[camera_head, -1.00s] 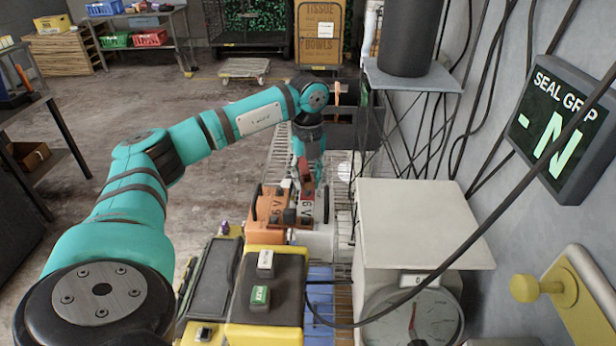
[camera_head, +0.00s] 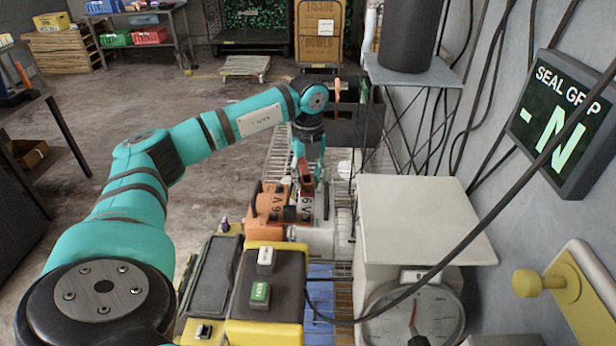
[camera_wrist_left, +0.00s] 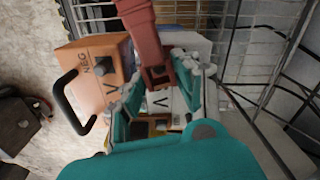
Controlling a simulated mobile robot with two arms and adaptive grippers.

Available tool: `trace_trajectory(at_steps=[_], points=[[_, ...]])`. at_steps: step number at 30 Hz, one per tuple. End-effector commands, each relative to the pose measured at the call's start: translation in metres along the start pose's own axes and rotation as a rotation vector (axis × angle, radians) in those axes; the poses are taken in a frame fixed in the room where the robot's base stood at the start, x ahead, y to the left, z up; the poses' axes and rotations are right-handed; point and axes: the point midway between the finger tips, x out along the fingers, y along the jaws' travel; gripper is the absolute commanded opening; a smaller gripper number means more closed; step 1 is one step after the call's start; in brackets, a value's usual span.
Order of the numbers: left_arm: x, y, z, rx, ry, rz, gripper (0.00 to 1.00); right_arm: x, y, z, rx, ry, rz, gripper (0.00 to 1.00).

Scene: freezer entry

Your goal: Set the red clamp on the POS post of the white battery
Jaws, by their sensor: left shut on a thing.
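My left gripper (camera_head: 308,178) is shut on the red clamp (camera_head: 306,168) and holds it over the batteries. In the left wrist view the red clamp (camera_wrist_left: 146,38) slants down between the fingertips (camera_wrist_left: 165,88), above a dark square post. The white battery (camera_head: 319,240) stands just right of the orange battery (camera_head: 264,230). In the wrist view the white battery (camera_wrist_left: 182,103) is partly hidden by the fingers and clamp. I cannot tell whether the clamp touches a post. The orange battery (camera_wrist_left: 88,62) shows a NEG mark and a black handle. My right gripper is out of view.
A yellow-black device with a green button (camera_head: 260,292) stands in front of the batteries. A white dial scale (camera_head: 415,225) is close on the right. A wire rack (camera_wrist_left: 262,45) lies beside the batteries. Black cables hang along the wall at right.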

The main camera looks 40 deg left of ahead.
Motion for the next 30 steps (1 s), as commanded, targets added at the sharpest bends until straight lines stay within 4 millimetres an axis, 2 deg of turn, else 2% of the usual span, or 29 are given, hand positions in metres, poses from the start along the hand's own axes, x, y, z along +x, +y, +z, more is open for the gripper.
trace_trajectory(at_steps=[21,22,27,30], points=[[0.017,0.0,0.0,0.001,0.001,-0.001,0.0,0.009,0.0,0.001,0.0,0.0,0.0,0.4],[0.016,0.0,0.0,0.001,0.001,-0.001,0.35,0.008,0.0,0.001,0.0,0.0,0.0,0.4],[0.015,-0.001,0.0,0.001,0.001,-0.002,0.57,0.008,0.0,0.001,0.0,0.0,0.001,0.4],[0.015,-0.001,-0.001,0.002,0.001,-0.003,0.58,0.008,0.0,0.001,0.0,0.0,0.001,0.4]])
